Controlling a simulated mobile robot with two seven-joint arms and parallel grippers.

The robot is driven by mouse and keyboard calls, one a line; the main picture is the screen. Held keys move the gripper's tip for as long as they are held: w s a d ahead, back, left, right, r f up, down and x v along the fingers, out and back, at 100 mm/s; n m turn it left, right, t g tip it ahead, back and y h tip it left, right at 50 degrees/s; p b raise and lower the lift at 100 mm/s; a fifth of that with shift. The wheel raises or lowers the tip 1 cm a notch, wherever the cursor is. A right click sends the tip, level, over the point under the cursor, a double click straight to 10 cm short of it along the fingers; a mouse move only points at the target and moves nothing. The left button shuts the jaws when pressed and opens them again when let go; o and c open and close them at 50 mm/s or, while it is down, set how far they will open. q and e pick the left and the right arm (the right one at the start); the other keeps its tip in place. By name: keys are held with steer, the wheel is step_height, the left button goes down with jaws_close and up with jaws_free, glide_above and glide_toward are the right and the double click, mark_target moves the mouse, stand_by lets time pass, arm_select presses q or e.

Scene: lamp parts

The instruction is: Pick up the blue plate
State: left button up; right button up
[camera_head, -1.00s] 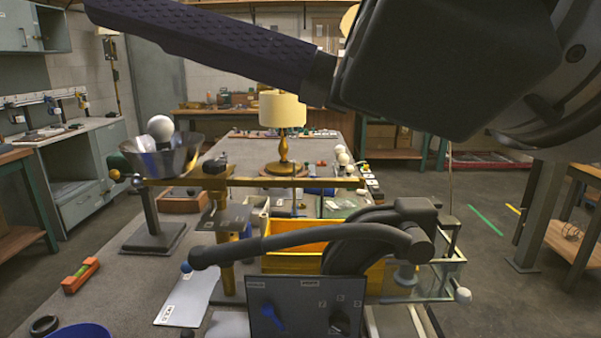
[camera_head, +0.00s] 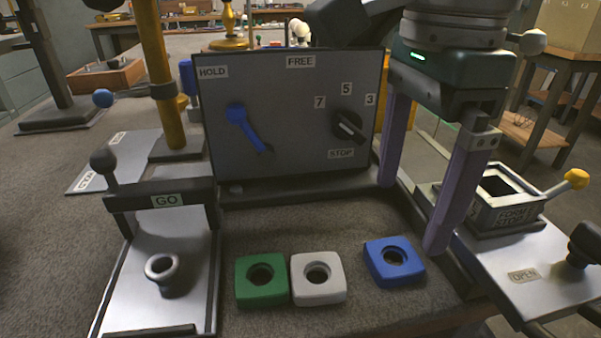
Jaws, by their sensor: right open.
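The blue plate (camera_head: 397,279) is a rounded square with a round hole in its middle. It lies flat on the dark work surface, at the right end of a row with a white plate (camera_head: 318,294) and a green plate (camera_head: 262,294). My right gripper (camera_head: 411,217) points down above and behind the blue plate, its two purple fingers spread wide apart with nothing between them. The fingers look apart from the plate; the exact height is hard to tell. My left gripper is not in view.
A grey panel (camera_head: 290,110) with a blue lever and a dark knob stands behind the plates. A tray labelled GO (camera_head: 175,242) is at the left. A grey box with a yellow-tipped handle (camera_head: 510,210) stands at the right. Bare surface lies in front of the plates.

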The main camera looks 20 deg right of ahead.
mark_target(387, 266)
steer(key=f, duration=0.3)
steer(key=a+f, duration=0.1)
steer(key=f, duration=0.1)
steer(key=shift+s+f, duration=0.25)
steer(key=shift+d+f, duration=0.1)
steer(key=shift+f, duration=0.35)
steer(key=c, duration=1.4)
steer(key=shift+c, duration=0.2)
steer(key=shift+w+r, duration=0.1)
steer(key=shift+r, duration=0.05)
